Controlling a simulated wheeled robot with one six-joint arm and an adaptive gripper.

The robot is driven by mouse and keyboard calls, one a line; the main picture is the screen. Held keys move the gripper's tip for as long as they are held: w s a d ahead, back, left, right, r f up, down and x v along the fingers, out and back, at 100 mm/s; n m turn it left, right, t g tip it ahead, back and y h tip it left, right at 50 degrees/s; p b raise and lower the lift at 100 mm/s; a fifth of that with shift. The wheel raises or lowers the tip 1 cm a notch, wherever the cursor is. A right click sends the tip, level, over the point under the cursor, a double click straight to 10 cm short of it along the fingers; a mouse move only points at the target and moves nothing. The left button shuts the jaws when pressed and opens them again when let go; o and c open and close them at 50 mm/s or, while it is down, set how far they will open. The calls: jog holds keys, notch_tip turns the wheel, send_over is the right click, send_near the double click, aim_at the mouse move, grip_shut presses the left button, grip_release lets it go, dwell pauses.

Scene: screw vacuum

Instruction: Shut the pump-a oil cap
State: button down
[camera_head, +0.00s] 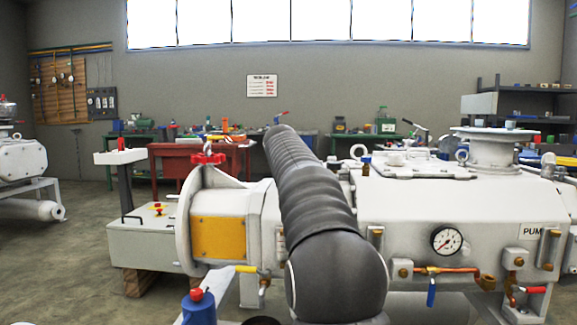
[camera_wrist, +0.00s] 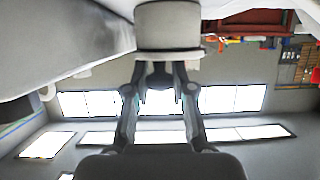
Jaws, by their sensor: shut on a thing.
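The fingertips and the piece are partly hidden by the rim. The head view does not show the gripper.
A red star-shaped handle (camera_head: 208,158) tops the round flange left of my arm. A pressure gauge (camera_head: 447,240) and a copper pipe sit on the pump's front. A red workbench (camera_head: 195,158) stands behind. Open floor (camera_head: 80,270) lies to the left.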

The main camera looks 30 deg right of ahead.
dwell(0.4)
jog(key=c, duration=1)
grip_release()
jog(key=shift+d, duration=0.1)
jog(key=v, duration=1.2)
jog(key=shift+s, duration=0.1)
jog(key=s+a+f+n+g+y+p, duration=0.2)
jog(key=s+a+f, duration=0.5)
jog(key=s, duration=0.5)
jog(key=s+a+f+n+g+y+p, duration=0.1)
jog(key=s+a+f+n+y+p, duration=0.1)
jog(key=s+a+f, duration=0.6)
jog(key=s+a+f+n+g+y+p, duration=0.2)
jog(key=s+a+f, duration=0.5)
jog(key=s+f, duration=0.4)
jog(key=shift+s+a+f+n+g+y+p, duration=0.15)
jog(key=shift+s+y+p, duration=0.1)
jog(key=shift+s, duration=0.65)
jog(key=shift+s+a+n+g+y+p, duration=0.1)
jog(key=shift+s+y+p, duration=0.2)
jog(key=shift+s, duration=0.65)
jog(key=shift+s+a+f+n+g+y+p, duration=0.15)
jog(key=shift+s+y+p, duration=0.1)
jog(key=shift+s, duration=0.65)
